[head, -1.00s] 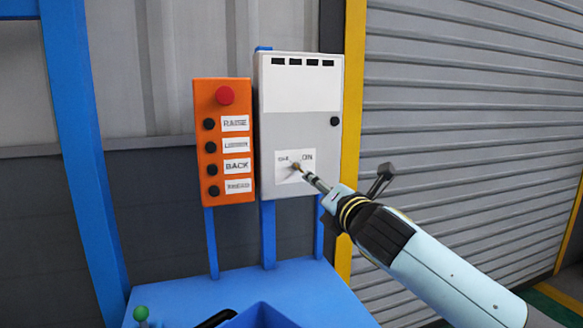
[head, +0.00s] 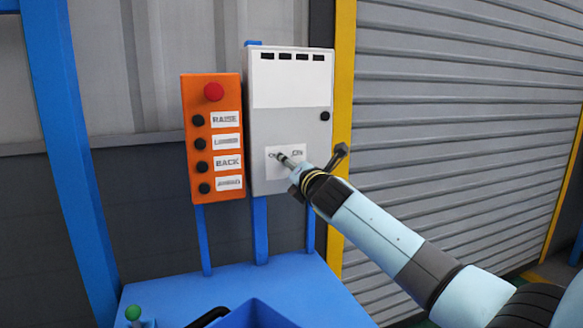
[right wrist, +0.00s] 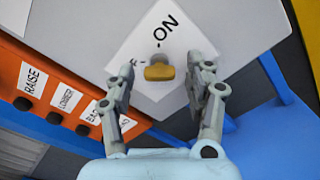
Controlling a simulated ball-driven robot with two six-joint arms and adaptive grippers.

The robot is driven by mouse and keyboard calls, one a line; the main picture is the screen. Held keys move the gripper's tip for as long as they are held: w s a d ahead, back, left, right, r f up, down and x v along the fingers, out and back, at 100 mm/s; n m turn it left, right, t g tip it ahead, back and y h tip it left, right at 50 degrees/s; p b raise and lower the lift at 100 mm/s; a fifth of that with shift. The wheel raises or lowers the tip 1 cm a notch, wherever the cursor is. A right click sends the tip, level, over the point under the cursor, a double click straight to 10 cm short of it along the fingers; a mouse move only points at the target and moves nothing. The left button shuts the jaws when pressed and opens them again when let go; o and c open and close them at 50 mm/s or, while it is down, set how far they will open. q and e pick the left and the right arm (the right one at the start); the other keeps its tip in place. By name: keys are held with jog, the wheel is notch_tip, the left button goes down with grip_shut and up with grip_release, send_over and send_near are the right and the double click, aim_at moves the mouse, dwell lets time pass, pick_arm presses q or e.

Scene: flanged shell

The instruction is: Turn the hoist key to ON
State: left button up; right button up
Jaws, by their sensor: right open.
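The hoist key (right wrist: 159,72) shows in the right wrist view as a small brass-yellow handle on a white label plate (right wrist: 140,45) with ON printed on it. The plate is on the front of the grey control box (head: 290,125). In the right wrist view my right gripper (right wrist: 162,77) is open, with one finger on each side of the key and visible gaps to both. In the head view the right gripper (head: 285,158) reaches the plate from the lower right and hides the key. My left gripper is not in view.
An orange button box (head: 214,135) with a red button and several black buttons stands just left of the grey box. A yellow post (head: 343,110) and a grey shutter (head: 450,110) are to the right. A blue surface (head: 180,290) lies below.

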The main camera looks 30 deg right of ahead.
jog(key=shift+c, duration=1.9)
grip_shut()
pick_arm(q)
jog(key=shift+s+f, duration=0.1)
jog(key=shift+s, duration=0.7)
